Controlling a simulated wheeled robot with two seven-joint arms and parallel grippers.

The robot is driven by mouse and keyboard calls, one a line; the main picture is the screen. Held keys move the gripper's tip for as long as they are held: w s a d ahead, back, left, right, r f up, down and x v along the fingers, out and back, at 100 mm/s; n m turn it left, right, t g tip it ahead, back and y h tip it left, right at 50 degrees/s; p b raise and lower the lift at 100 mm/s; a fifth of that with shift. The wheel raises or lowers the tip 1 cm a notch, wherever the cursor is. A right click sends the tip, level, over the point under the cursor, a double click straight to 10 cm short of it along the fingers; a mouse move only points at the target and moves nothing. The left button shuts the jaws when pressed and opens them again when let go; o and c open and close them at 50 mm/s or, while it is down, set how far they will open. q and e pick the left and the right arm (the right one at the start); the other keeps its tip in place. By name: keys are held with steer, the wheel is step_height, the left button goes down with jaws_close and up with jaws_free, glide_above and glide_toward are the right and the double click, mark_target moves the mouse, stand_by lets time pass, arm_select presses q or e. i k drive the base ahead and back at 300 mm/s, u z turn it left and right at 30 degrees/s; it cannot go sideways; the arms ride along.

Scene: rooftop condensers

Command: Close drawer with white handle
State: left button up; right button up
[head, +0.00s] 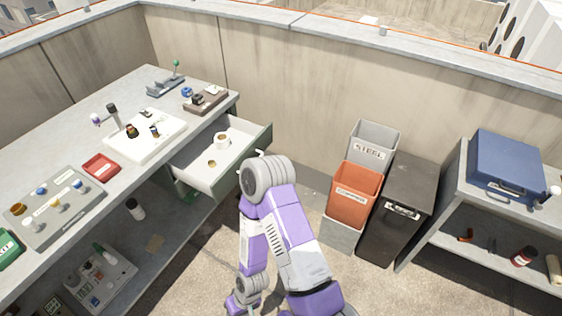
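A pale drawer (205,175) stands pulled out from under the grey workbench (70,140), toward the right. A tape roll (222,141) and a small brass-coloured ring (212,163) lie in it. A small pale piece (258,153) shows by the drawer front, just above my arm's elbow; it may be the handle, but most of the front's outer face is hidden. One of my purple and white arms is folded, its elbow close to the drawer front in the picture; I cannot tell whether they touch. Neither gripper is in view.
A grey bin (374,141) marked STEEL, an orange bin (355,195) and a dark bin (398,215) stand right of the arm. A blue case (506,165) sits on the right shelf unit. A white tray (172,130) is on the bench. Bare floor shows between bench and bins.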

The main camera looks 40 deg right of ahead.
mark_target(248, 139)
steer(key=z, duration=1.15)
steer(key=k, duration=0.25)
steer(key=u, duration=0.7)
steer(key=i, duration=1.25)
steer(key=z, duration=0.35)
